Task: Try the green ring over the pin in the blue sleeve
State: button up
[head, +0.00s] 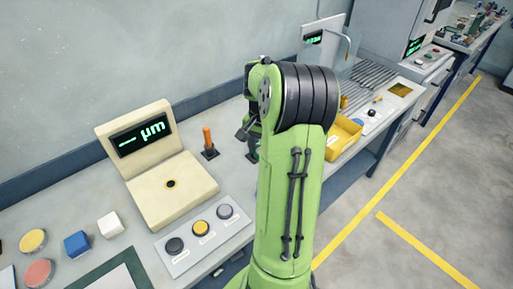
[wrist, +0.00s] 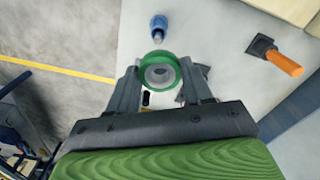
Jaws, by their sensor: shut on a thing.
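My gripper (wrist: 160,69) is shut on the green ring (wrist: 144,79), with one finger on each side of it in the wrist view. A grey round shape shows inside the ring; I cannot tell whether it is part of the ring or something below. The blue sleeve (wrist: 159,22) with a pale pin tip stands on the bench just beyond the ring, apart from it in the picture. In the head view my gripper (head: 248,129) is partly hidden behind my arm, and the blue sleeve and the ring cannot be made out there.
An orange sleeve (head: 207,138) on a dark base stands near the gripper; it also shows in the wrist view (wrist: 284,63). A cream gauge (head: 165,185) with a green display and a button panel (head: 202,232) are to the left. A yellow bin (head: 341,136) is to the right.

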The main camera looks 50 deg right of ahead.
jog(key=shift+s, duration=0.3)
notch_tip(320, 180, down, 7)
jog(key=b, duration=0.5)
jog(key=shift+w+r, duration=0.15)
jog(key=shift+r, duration=0.05)
jog(key=shift+f+b, duration=0.85)
jog(key=shift+f, duration=0.1)
jog(key=shift+f+b, duration=1.1)
jog(key=shift+f, duration=0.35)
jog(key=shift+r, duration=0.1)
dwell(0.4)
